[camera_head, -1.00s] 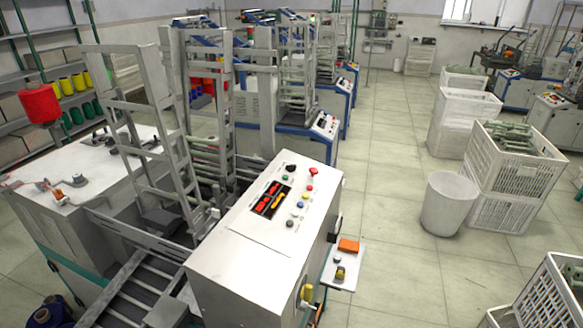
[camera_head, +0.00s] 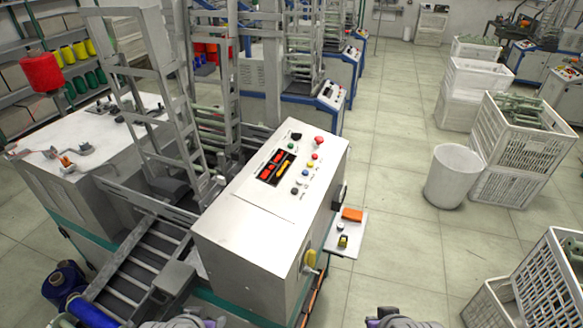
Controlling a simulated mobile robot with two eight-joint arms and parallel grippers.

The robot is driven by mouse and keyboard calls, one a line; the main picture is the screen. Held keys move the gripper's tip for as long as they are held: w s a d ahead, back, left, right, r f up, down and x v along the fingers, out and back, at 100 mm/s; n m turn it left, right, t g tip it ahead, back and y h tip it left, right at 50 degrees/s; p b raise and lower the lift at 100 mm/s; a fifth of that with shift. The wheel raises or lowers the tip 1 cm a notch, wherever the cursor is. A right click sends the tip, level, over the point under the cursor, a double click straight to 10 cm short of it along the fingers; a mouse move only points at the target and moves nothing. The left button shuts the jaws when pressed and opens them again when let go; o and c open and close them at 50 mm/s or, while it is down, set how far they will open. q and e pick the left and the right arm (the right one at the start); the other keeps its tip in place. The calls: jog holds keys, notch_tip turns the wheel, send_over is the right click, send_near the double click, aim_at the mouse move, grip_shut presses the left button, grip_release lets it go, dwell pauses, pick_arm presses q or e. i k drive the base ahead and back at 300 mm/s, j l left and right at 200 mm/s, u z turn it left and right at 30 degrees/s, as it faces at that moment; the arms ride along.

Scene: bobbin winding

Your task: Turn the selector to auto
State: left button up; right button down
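The white control console (camera_head: 250,220) stands in the middle, its sloping top facing up. Its panel carries a black knob (camera_head: 296,136) at the far end, which looks like the selector; its pointer and label are too small to read. Beside it are a red mushroom button (camera_head: 319,141), several small coloured buttons and a dark display with red digits (camera_head: 271,166). Only grey and purple parts of my two arms show at the bottom edge; both grippers are out of view.
A small side shelf (camera_head: 345,243) with an orange block (camera_head: 352,214) juts from the console's right side. A white bin (camera_head: 452,178) and white crates (camera_head: 521,135) stand to the right. A roller conveyor (camera_head: 143,262) lies left of the console.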

aim_at(295, 136)
jog(key=z, duration=0.55)
jog(key=i+l+z, duration=0.1)
jog(key=z, duration=0.4)
jog(key=i+l+z, duration=0.15)
jog(key=z, duration=0.35)
jog(key=i+z, duration=0.1)
jog(key=z, duration=0.35)
jog(key=i+u, duration=0.3)
jog(key=i, duration=0.15)
jog(key=i+l+u, duration=0.1)
jog(key=i+u, duration=0.2)
jog(key=i, duration=0.15)
jog(key=i+l+u, duration=0.3)
jog(key=i, duration=0.15)
jog(key=i+j+u, duration=0.1)
jog(key=i+u, duration=0.55)
jog(key=u, duration=0.25)
jog(key=i+l+u, duration=0.1)
jog(key=i+u, duration=0.35)
jog(key=k, duration=0.1)
